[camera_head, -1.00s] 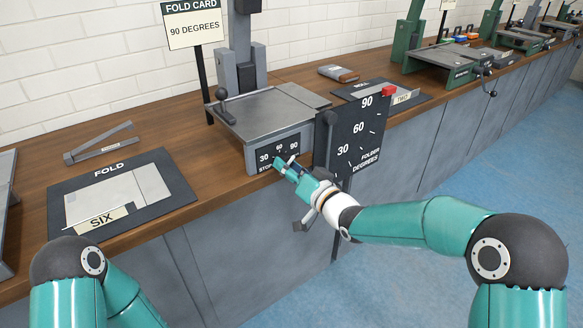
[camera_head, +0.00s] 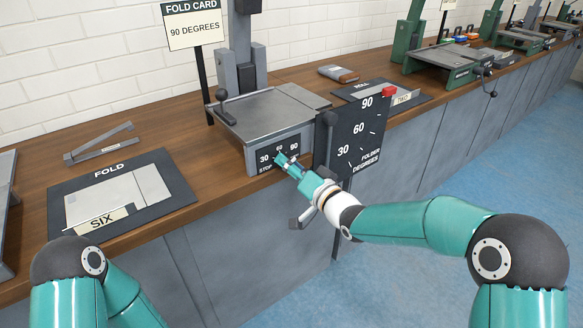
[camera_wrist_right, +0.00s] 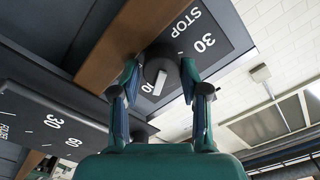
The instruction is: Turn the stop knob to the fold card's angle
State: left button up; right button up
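The stop dial (camera_head: 265,168) is on the front of the grey folding machine (camera_head: 270,110), marked 30, 60 and 90. In the right wrist view the stop knob (camera_wrist_right: 160,66) is a dark round knob with a pale bar on its lower part; which number it points to I cannot tell. My right gripper (camera_head: 283,160) is at this dial. In the right wrist view its fingers (camera_wrist_right: 159,78) are apart, one on each side of the knob; contact is unclear. My left gripper is out of view.
A black FOLD mat (camera_head: 180,190) with a SIX label lies at left, near a metal bracket (camera_head: 100,143). Open floor lies at right.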

jog(key=shift+o, duration=1)
jog(key=shift+f, duration=0.15)
jog(key=shift+s+a, duration=0.1)
jog(key=v, duration=1.2)
